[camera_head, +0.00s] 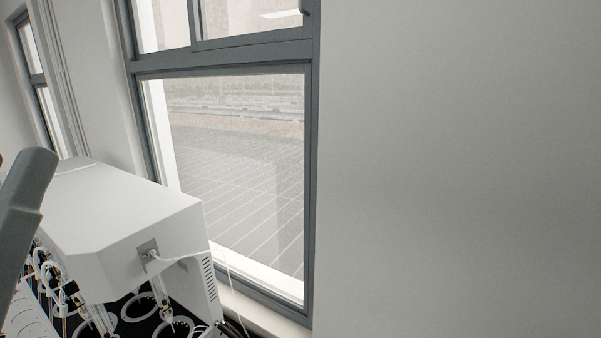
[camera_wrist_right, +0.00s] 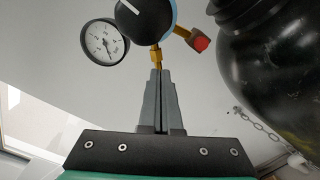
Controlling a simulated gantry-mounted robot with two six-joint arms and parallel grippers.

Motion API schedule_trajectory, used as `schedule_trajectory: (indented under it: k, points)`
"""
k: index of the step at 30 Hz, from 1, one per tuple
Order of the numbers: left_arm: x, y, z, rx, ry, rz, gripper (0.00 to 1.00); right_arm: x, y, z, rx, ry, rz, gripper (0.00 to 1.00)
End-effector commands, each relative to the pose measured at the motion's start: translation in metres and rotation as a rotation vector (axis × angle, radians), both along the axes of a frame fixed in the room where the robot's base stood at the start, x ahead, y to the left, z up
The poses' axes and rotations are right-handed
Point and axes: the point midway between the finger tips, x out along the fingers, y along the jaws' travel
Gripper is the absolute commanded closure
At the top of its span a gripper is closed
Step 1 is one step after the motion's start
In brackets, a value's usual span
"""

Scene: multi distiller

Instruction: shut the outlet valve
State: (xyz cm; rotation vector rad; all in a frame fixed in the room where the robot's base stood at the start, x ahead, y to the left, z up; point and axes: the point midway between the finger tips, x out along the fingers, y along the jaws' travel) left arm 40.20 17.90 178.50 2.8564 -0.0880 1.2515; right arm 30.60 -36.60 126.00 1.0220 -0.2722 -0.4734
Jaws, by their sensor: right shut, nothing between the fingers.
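In the right wrist view, a regulator with a round black knob (camera_wrist_right: 146,18) marked by a white line shows at the top. A brass fitting with a red end (camera_wrist_right: 199,41) sticks out to its right and looks like the outlet valve. A round pressure gauge (camera_wrist_right: 105,42) sits on the left. A brass stem (camera_wrist_right: 156,58) hangs below the knob. My right gripper (camera_wrist_right: 160,72) is shut and empty, its fingertips just under this stem in the picture; I cannot tell whether they touch. My left gripper is not in view.
A large black gas cylinder (camera_wrist_right: 275,65) stands at the right, with a chain (camera_wrist_right: 262,128) beside it. In the head view, a white distiller housing (camera_head: 120,220) with tubing below stands at lower left, near a window (camera_head: 235,170). A bare wall (camera_head: 460,170) fills the right.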

Motion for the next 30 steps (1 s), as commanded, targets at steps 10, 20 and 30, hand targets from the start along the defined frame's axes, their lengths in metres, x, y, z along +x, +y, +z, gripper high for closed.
schedule_trajectory:
  k: [10, 20, 30]
  points:
    - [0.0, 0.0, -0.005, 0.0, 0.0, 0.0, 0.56, 0.001, 0.001, -0.001, 0.0, -0.001, 0.001, 1.0]
    - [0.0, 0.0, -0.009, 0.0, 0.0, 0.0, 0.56, 0.001, 0.003, -0.003, 0.0, -0.001, 0.001, 1.0]
    - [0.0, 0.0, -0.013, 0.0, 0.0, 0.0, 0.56, 0.002, 0.004, -0.004, 0.0, -0.001, 0.001, 1.0]
